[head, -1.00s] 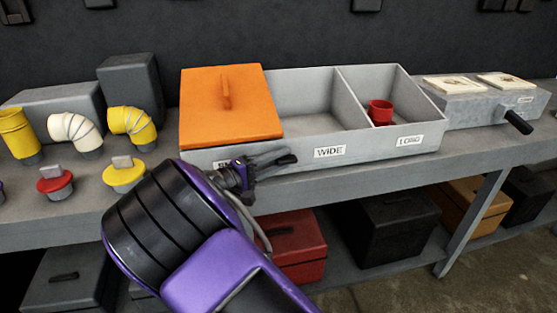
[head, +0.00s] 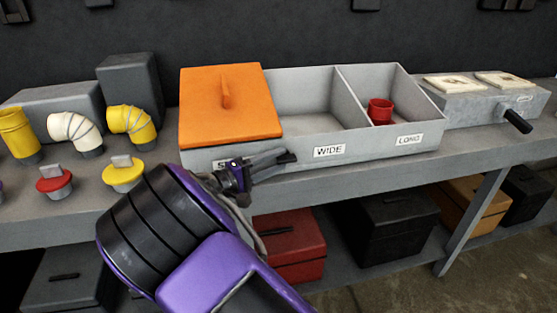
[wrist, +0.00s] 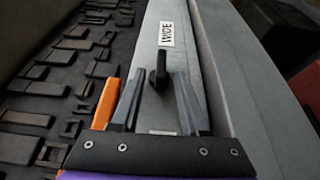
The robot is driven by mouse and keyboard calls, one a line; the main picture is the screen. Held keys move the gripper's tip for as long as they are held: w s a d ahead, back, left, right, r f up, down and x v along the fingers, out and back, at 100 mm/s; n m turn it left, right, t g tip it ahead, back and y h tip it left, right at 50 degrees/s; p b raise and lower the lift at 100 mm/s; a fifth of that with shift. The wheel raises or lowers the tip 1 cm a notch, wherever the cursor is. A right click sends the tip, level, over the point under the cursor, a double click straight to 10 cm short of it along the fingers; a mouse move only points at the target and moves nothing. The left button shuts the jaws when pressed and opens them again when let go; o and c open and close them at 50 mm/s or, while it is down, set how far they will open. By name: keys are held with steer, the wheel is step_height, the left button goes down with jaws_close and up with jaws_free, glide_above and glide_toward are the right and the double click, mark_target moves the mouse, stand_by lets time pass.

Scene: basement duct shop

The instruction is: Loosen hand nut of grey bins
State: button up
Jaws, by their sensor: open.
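The grey bins (head: 375,148) are one long box on the bench with WIDE and LONG labels; a third label at the left is mostly hidden by my gripper. The black hand nut (wrist: 158,68) is on the front face of the bins, below the WIDE label in the wrist view. My gripper (wrist: 160,76) is open, with one finger on each side of the nut and gaps visible. In the head view my gripper (head: 276,160) is at the front face, left of the WIDE label, partly covering the nut.
An orange lid (head: 225,110) covers the left bin. A red cup (head: 380,111) stands in the right bin; the middle bin looks empty. A grey box (head: 470,109) with a black handle (head: 517,121) is at the right. Yellow and white elbows (head: 75,133) and two capped plugs (head: 124,173) stand left.

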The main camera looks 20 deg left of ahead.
steer(key=v, duration=1.6)
steer(key=shift+s+p, duration=0.2)
steer(key=shift+p, duration=0.2)
steer(key=shift+a, duration=0.15)
